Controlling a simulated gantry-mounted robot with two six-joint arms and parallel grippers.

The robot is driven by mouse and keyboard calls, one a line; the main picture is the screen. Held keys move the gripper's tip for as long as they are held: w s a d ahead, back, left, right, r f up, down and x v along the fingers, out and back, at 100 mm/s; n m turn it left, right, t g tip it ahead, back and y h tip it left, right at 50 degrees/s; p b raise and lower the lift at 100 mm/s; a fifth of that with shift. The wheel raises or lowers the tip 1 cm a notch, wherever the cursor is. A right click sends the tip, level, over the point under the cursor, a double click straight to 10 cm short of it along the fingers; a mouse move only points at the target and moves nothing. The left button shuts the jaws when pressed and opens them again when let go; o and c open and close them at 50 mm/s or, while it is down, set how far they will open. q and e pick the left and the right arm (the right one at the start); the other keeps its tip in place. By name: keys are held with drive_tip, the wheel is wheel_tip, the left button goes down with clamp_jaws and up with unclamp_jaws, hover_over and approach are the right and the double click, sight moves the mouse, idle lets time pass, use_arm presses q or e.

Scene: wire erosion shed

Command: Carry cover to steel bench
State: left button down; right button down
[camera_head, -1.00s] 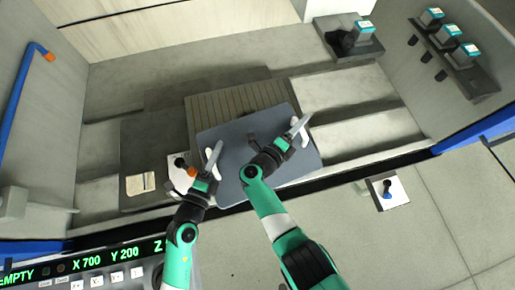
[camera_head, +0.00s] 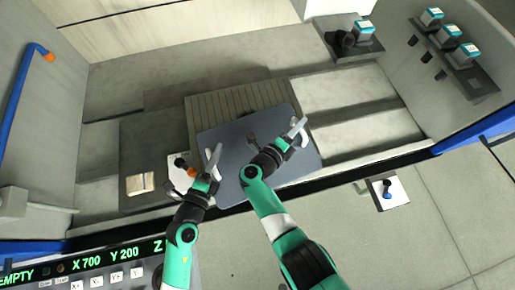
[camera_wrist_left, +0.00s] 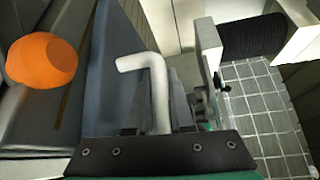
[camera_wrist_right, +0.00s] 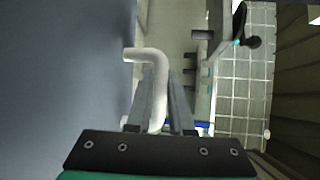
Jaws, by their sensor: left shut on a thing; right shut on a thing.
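The cover (camera_head: 230,140) is a flat blue-grey panel with rounded corners and a white handle on its left and right sides. It lies over a ribbed grey block in the machine's bay. My left gripper (camera_head: 214,156) is shut on the left handle (camera_wrist_left: 157,92), a bent white bar in the left wrist view. My right gripper (camera_head: 298,128) is shut on the right handle (camera_wrist_right: 158,84), which stands between the fingers in the right wrist view. My arms hide part of the cover's lower edge. I cannot make out which surface is the steel bench.
A control panel (camera_head: 100,252) is at the lower left. A dark shelf with blue-topped parts (camera_head: 452,55) is on the right wall. A blue pipe (camera_head: 14,100) runs along the left wall.

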idle(0.8)
